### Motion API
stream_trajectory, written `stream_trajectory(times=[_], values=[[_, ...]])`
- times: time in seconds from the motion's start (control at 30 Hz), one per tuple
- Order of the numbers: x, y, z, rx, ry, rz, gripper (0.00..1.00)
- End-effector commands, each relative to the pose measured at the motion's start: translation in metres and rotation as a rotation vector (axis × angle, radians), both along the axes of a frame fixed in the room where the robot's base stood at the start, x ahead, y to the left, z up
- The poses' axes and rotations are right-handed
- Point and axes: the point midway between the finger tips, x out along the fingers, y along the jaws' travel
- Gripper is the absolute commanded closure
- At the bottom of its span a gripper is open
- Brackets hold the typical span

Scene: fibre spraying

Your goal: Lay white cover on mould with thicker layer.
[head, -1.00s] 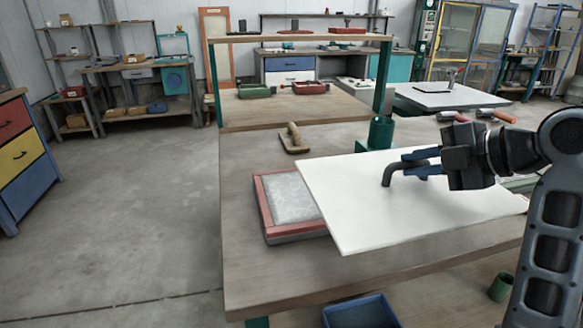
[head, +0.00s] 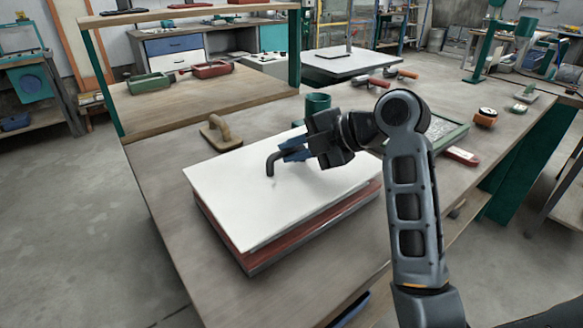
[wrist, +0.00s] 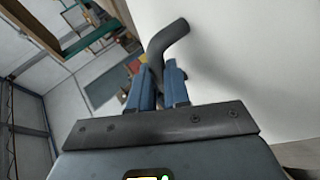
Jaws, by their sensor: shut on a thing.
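The white cover (head: 240,195) is a flat white board with a dark bent handle (head: 272,163). It lies over the red mould (head: 310,225), whose red side and grey base show below the cover's front edge. The mould's top is hidden. I cannot tell whether the cover rests on it or hovers slightly above. My gripper (head: 284,155) is shut on the handle. The wrist view shows the blue fingers (wrist: 158,78) on either side of the handle (wrist: 168,40), with the white cover (wrist: 240,50) beside it.
A green-framed mould (head: 450,134) with a grey layer stands right of my arm. A wooden-handled float (head: 220,134) lies behind the cover, and a green cup (head: 317,104) stands farther back. An orange-and-black item (head: 485,117) is at the right. The table's near left (head: 180,225) is bare.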

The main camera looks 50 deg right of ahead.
Motion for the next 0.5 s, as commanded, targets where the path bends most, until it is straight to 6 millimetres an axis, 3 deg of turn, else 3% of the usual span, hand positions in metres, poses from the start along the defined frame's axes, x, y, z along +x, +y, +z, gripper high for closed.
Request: stream_trajectory(times=[0.33, 0.5], values=[[0.0, 0.0, -0.035, 0.002, 0.0, -0.001, 1.0], [0.0, 0.0, -0.039, -0.002, -0.003, 0.0, 1.0]])
